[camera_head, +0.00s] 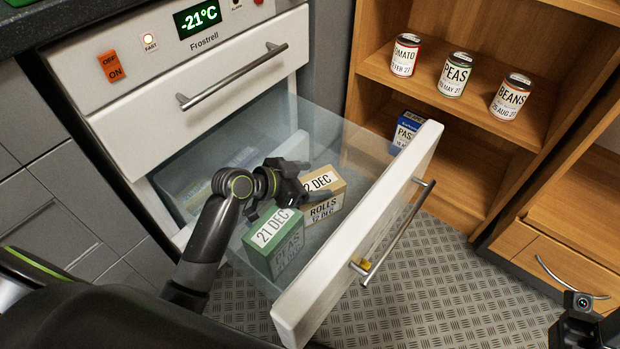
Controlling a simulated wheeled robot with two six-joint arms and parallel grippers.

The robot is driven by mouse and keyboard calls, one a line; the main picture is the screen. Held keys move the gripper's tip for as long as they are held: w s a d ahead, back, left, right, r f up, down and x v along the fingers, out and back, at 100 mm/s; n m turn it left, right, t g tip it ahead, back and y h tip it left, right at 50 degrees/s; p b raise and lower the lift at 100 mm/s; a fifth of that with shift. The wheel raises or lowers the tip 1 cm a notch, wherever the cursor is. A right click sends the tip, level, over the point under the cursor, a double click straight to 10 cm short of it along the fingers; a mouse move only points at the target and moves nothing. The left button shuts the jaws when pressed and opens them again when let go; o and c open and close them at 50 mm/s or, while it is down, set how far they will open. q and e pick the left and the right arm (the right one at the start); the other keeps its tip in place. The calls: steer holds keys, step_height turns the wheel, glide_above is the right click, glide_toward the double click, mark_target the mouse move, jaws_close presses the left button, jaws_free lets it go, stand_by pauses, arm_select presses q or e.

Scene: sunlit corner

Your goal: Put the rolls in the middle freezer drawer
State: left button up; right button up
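The rolls box (325,209), tan with a white label reading ROLLS 12 DEC, is in the pulled-out freezer drawer (362,237), just below the closed top drawer. My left gripper (315,182) is inside this drawer at the rolls box. Its dark fingers are spread at the box's left side and cover part of the top label. Whether they press on the box or only stand beside it is not clear. Whether the box rests on the drawer floor is hard to see. My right gripper (578,325) shows only partly at the lower right corner, away from the drawer.
A green peas box (275,243) stands in the drawer, close left of the rolls. The drawer front has a long bar handle (398,236) with a yellow piece. Wooden shelves (465,105) with several cans and a blue pasta box (407,131) stand close behind it.

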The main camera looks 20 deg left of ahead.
arm_select(q)
steer(key=shift+o, duration=1.3)
steer(key=shift+s+f, duration=0.1)
steer(key=shift+f, duration=0.15)
steer(key=shift+r, duration=0.1)
